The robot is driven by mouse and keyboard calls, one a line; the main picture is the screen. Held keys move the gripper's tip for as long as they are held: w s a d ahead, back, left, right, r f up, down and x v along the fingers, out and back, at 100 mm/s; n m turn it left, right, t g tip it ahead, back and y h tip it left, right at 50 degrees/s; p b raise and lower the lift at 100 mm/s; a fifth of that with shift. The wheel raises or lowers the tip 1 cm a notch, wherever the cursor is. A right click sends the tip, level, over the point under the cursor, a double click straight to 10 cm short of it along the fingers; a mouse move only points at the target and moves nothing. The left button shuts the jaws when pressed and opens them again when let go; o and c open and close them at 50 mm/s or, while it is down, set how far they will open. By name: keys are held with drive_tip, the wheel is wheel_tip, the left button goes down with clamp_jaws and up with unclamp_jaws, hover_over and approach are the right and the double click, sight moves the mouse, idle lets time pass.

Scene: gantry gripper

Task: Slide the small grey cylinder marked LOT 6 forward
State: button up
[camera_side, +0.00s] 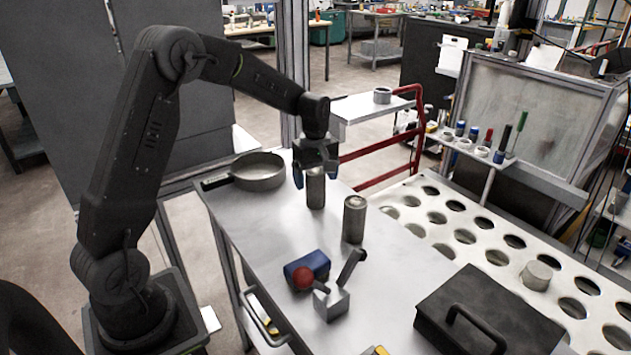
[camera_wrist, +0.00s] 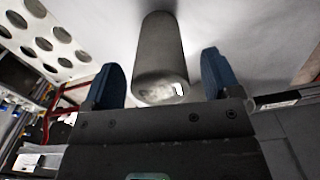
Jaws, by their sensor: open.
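A small grey cylinder (camera_side: 316,190) stands upright on the metal table, directly under my gripper (camera_side: 316,174). In the wrist view, a grey cylinder (camera_wrist: 161,50) with a small white mark on its end lies between my blue fingertips, with a gap on each side. The fingers are open and not closed on it. A second, larger grey cylinder (camera_side: 354,219) stands just to its right and nearer the camera. No LOT 6 lettering can be read on either, and the top of the first is partly hidden by my gripper.
A round pan (camera_side: 258,171) sits at the table's back left. A blue block (camera_side: 307,267) with a red ball (camera_side: 303,279), a grey lever block (camera_side: 331,302) and a black lidded box (camera_side: 487,312) stand in front. A panel with holes (camera_side: 420,228) borders the right.

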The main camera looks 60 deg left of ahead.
drive_tip(key=shift+f, duration=0.85)
drive_tip(key=c, duration=1.3)
drive_tip(key=shift+s, duration=5.95)
drive_tip(key=o, duration=1.3)
drive_tip(key=shift+r, duration=0.1)
